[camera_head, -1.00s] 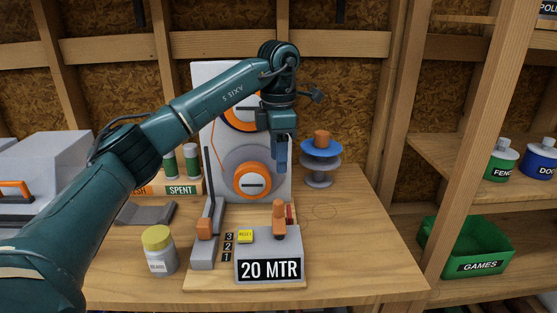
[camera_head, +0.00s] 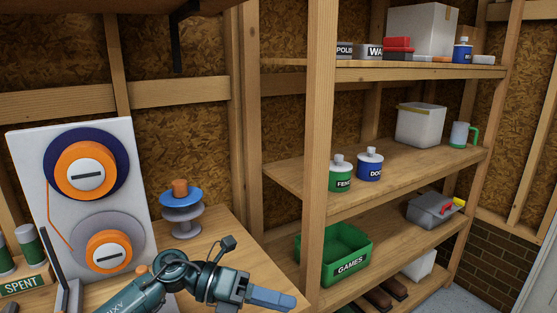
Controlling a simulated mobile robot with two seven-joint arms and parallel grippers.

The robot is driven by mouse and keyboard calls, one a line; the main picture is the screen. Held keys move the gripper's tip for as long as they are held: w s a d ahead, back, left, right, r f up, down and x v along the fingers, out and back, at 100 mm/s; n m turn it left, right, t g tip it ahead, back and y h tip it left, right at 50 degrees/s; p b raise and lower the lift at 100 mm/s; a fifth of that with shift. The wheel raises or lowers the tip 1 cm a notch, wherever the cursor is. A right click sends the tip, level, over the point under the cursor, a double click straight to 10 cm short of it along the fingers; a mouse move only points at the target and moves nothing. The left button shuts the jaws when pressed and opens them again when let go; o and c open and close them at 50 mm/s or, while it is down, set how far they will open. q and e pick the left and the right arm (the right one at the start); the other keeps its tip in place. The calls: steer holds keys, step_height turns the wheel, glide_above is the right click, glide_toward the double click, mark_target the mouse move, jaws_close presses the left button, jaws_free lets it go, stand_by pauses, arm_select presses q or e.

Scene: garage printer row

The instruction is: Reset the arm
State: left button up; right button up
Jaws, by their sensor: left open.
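My left arm comes in at the bottom, and its gripper (camera_head: 284,300) is low in the view, pointing right. It shows side-on, with blue fingers and nothing seen between them. It is near the front right of the bench (camera_head: 228,235). The white panel (camera_head: 32,150) with two orange-hubbed spools (camera_head: 90,172) stands at the left. My arm hides the 20 MTR box area, and only part of the upright grey lever (camera_head: 57,262) shows. My right gripper is not in view.
A stand with a blue disc (camera_head: 181,196) is at the bench's back right. Shelves (camera_head: 430,160) on the right hold a green GAMES bin (camera_head: 330,255), FENCE and DOOR cans (camera_head: 369,165), a grey toolbox (camera_head: 434,208) and boxes. A wooden post (camera_head: 318,130) stands between bench and shelves.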

arm_select(q)
steer(key=s+a+f+m+t+y+p, duration=0.1)
steer(key=s+a+f+m+t+y, duration=0.5)
steer(key=f+m, duration=0.5)
steer(key=s+a+f+m+t+y+p, duration=0.1)
steer(key=s+a+f+m+t+y, duration=0.4)
steer(key=m, duration=1.5)
steer(key=s+a+f+t, duration=0.1)
steer(key=s+a+f, duration=0.2)
steer(key=s+f, duration=0.2)
steer(key=shift+s+f+y, duration=0.15)
steer(key=shift+f+y, duration=0.25)
steer(key=shift+f, duration=0.1)
steer(key=shift+d, duration=0.1)
